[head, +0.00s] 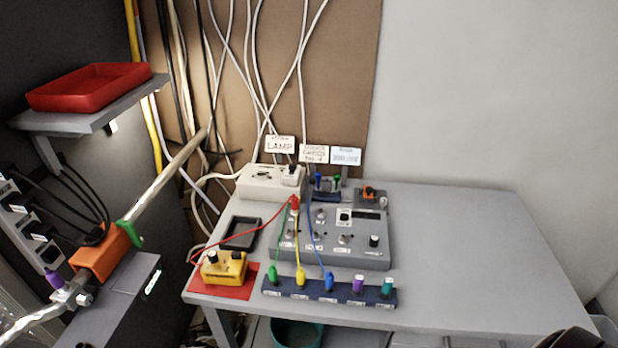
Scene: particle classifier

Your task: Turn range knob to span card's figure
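A grey control unit (376,262) sits on the table with a small dark display (367,216). A black knob (374,240) stands at its right side, and several silvery knobs or switches (344,239) sit further left. The knob labels are too small to read, so I cannot tell which is the range knob or where it points. A pale blue card (346,156) with a handwritten line, perhaps the span card, stands behind the unit; its figure is not clearly legible. My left gripper is not in view. A dark shape at the bottom right edge may be part of my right arm; no fingertips show.
A dark blue socket strip (314,290) with coloured plugs and leads lies in front of the unit. A yellow box (222,268) sits on a red mat (238,292) at left. A cream lamp box (262,184) stands behind. The table's right half (470,250) is clear.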

